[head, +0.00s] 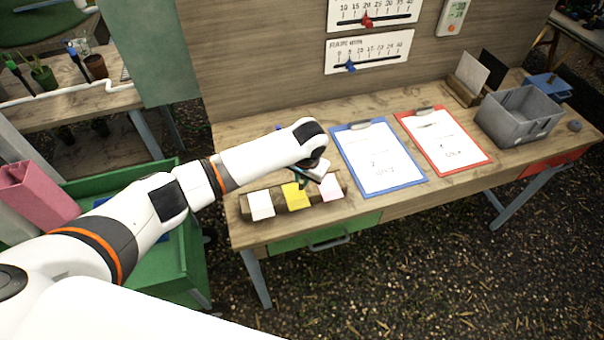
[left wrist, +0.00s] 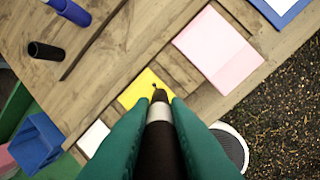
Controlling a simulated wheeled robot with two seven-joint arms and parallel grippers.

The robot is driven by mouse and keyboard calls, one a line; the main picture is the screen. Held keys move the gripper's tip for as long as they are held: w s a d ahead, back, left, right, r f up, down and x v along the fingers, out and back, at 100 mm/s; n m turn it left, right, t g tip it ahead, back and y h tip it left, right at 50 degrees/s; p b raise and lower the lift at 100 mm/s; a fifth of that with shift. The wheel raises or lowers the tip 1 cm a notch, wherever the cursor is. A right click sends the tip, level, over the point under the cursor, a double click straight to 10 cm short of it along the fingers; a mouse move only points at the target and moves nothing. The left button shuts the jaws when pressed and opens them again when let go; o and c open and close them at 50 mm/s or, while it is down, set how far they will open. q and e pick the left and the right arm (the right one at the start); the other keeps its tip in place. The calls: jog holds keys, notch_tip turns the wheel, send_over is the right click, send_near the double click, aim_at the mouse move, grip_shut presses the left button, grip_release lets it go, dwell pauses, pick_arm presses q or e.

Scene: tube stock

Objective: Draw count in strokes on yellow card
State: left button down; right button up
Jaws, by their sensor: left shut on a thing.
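The yellow card (head: 296,196) rests on a wooden holder on the table, between a white card (head: 261,205) and a pink card (head: 331,187). My left gripper (head: 312,170) is above the cards, partly hidden by its own wrist. In the left wrist view its green fingers (left wrist: 160,125) are shut on a black marker (left wrist: 162,140). The marker's dark tip points at the yellow card (left wrist: 138,88) and lies over it; I cannot tell whether it touches. No clear strokes show on the card's visible part. My right gripper is not in view.
A blue clipboard (head: 378,183) and a red clipboard (head: 468,158) lie to the right, beside a grey bin (head: 519,138). In the left wrist view, a blue marker (left wrist: 70,12) and a black cap-like piece (left wrist: 46,50) lie near the holder. A board with sliders stands behind.

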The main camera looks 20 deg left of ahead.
pick_arm(q)
jog(key=shift+p, duration=0.4)
dwell(0.7)
jog(key=shift+s+d+p, duration=0.4)
jog(key=shift+s+p, duration=0.15)
jog(key=shift+p, duration=0.2)
jog(key=shift+p, duration=0.4)
dwell(0.4)
jog(key=shift+w+p+v, duration=0.15)
jog(key=shift+p+v, duration=0.05)
jog(key=shift+v, duration=0.55)
jog(key=shift+w+p+v, duration=0.1)
jog(key=shift+p+v, duration=0.1)
jog(key=shift+v, duration=0.5)
jog(key=shift+a+r, duration=0.1)
jog(key=shift+a, duration=0.1)
